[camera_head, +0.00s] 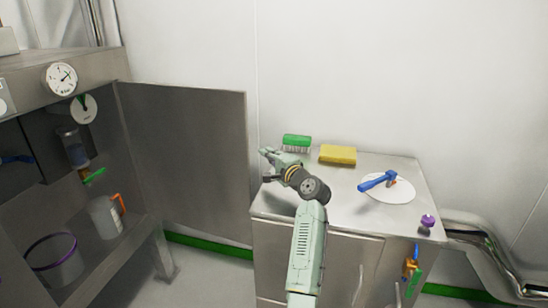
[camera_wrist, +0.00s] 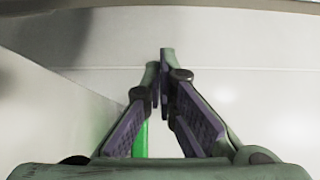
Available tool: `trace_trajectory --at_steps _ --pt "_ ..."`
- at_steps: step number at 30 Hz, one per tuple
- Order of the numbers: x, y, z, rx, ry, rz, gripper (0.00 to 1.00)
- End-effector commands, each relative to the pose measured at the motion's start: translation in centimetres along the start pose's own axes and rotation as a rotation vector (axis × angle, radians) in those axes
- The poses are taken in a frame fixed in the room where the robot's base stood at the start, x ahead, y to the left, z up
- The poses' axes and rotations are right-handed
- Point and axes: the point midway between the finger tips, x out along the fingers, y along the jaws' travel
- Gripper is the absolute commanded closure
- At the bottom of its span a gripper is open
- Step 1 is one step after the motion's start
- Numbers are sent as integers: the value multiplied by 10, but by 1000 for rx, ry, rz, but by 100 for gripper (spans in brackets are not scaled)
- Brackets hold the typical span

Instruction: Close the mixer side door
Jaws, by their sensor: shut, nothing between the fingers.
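The mixer side door (camera_head: 190,150) is a flat grey metal panel, standing swung open from the right side of the steel mixer housing (camera_head: 95,68). Its hinge edge is at the housing and its free edge reaches toward the steel cabinet. My gripper (camera_head: 266,153) is just right of the door's free edge, above the left end of the cabinet top; I cannot tell whether it touches the door. In the wrist view my gripper (camera_wrist: 164,55) has its fingertips together with nothing between them. A pale surface fills the background there.
The steel cabinet (camera_head: 310,240) carries a green brush (camera_head: 296,141), a yellow sponge (camera_head: 338,155) and a blue-handled tool (camera_head: 378,181) on a white disc. Inside the mixer housing stand a jug (camera_head: 104,216) and a purple-rimmed bucket (camera_head: 52,262). Pipes (camera_head: 480,245) run at the right.

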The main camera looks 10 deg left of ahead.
Motion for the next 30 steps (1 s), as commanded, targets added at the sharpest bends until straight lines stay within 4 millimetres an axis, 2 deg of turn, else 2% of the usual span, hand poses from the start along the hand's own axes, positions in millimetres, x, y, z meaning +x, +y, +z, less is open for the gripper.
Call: trace_trajectory --at_steps 6,18,30 --pt "31 -2 0 0 0 1 100" --pt "8 0 29 -2 1 1 100" --pt "5 0 32 -2 1 0 100"
